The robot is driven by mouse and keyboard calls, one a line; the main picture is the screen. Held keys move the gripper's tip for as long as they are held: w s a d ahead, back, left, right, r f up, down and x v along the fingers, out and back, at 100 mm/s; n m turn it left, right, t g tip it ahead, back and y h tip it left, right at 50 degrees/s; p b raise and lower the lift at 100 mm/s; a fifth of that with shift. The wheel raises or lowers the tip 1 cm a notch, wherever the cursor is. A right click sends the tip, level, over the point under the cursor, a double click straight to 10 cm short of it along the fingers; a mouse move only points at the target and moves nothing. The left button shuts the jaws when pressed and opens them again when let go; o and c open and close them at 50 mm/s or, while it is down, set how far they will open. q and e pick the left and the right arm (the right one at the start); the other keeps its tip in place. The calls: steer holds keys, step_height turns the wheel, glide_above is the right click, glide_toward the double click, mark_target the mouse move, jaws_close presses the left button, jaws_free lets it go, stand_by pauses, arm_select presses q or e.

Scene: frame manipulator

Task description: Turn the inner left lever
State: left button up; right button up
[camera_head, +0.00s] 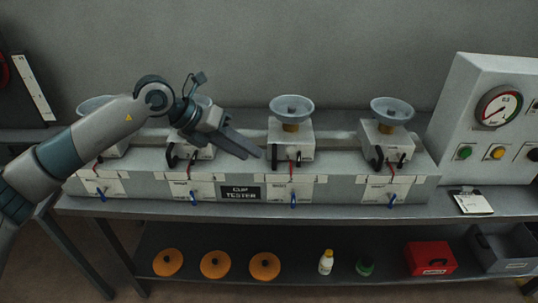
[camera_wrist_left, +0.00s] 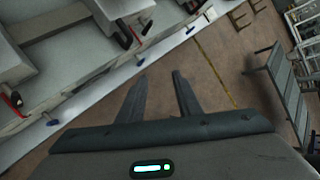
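A long grey cup tester (camera_head: 240,193) stands on the bench with several stations in a row. The inner left station has a blue-tipped lever (camera_head: 193,197) at its front, below a red part (camera_head: 190,172). A black curved handle (camera_head: 172,157) sits on the left of its white box. My left gripper (camera_head: 254,154) hangs in front of and above the tester, between the two inner stations. In the left wrist view my left gripper (camera_wrist_left: 160,74) is open, with nothing between its fingers. It appears apart from the levers. My right gripper is not in view.
A gauge panel (camera_head: 493,107) with buttons stands at the right, near a clipboard (camera_head: 472,202). The lower shelf holds orange discs (camera_head: 215,265), a bottle (camera_head: 326,262), a red box (camera_head: 430,258) and a grey crate (camera_head: 503,250). The bench's front strip is clear.

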arm_select(q)
steer(key=s+d+r+g+h, duration=0.1)
steer(key=s+d+h, duration=0.2)
steer(key=d, duration=0.3)
steer(key=shift+s+h, duration=0.3)
steer(key=shift+r, duration=0.15)
